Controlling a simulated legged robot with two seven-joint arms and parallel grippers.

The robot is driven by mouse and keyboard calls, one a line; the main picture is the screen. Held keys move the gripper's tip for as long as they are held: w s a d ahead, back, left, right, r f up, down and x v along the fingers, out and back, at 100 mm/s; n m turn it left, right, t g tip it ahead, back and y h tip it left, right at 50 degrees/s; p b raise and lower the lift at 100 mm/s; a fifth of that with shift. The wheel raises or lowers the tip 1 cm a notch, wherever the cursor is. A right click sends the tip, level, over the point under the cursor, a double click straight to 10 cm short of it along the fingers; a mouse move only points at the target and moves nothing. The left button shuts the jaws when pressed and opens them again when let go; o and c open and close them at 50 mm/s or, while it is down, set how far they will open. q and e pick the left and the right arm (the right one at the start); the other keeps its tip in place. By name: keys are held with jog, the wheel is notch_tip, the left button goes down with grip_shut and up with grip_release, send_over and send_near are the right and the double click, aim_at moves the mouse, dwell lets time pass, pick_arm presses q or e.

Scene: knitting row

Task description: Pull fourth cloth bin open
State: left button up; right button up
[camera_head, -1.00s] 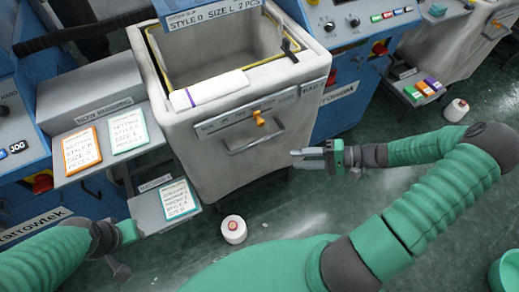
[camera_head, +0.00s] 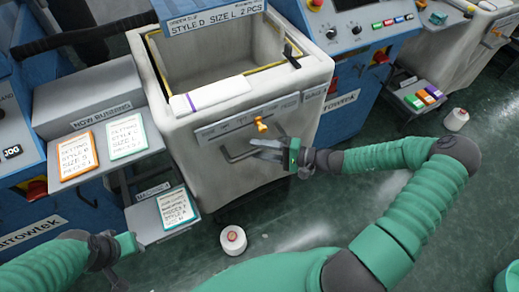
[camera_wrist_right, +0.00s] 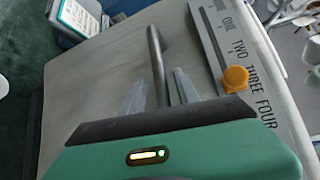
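The pale cloth bin (camera_head: 190,143) stands in the middle of the head view, open at the top. Its front has a grey bar handle (camera_head: 236,157) under a label strip with an orange knob (camera_head: 261,125). In the right wrist view the strip reads ONE TWO THREE FOUR, with the orange knob (camera_wrist_right: 235,79) beside THREE. My right gripper (camera_head: 262,150) is at the handle. In the wrist view the handle bar (camera_wrist_right: 157,60) runs between its two parted fingers (camera_wrist_right: 160,90); contact is unclear. My left gripper (camera_head: 120,266) is low at the left, away from the bin; its fingers are unclear.
A blue sign (camera_head: 212,18) stands over the bin's back rim. Cards lie on grey shelves (camera_head: 72,178) at the left.

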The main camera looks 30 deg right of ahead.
jog(key=shift+w+a, duration=0.15)
grip_shut()
jog(key=shift+s+f, duration=0.2)
dwell(1.2)
